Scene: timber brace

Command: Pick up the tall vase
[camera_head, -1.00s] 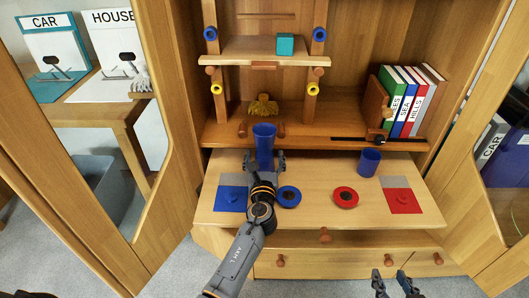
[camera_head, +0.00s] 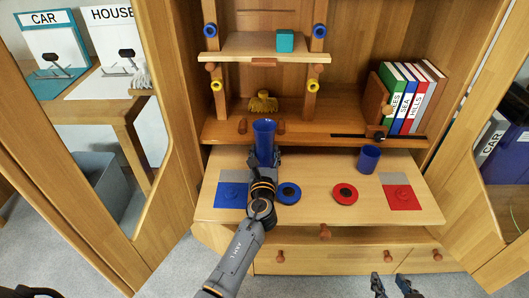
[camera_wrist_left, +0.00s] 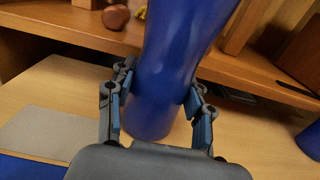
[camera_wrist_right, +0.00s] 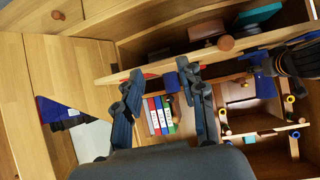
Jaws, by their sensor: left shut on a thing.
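The tall vase (camera_head: 264,133) is blue with a flared rim and stands upright at the back of the desk board in the head view. My left gripper (camera_head: 264,160) is shut around its lower part. In the left wrist view the vase (camera_wrist_left: 168,60) rises between the two fingers of the left gripper (camera_wrist_left: 158,105), which touch its sides. Whether its base rests on the board cannot be told. My right gripper (camera_head: 391,284) is low at the front right, apart from the furniture, empty with its fingers apart; the right wrist view shows these fingers (camera_wrist_right: 160,95) too.
A short blue cup (camera_head: 369,158) stands right on the board. A blue ring (camera_head: 288,193), a red ring (camera_head: 345,196), a blue mat (camera_head: 231,196) and a red mat (camera_head: 402,198) lie in front. A shelf (camera_head: 240,47) with a teal cube (camera_head: 285,41) is above. Books (camera_head: 412,100) stand right.

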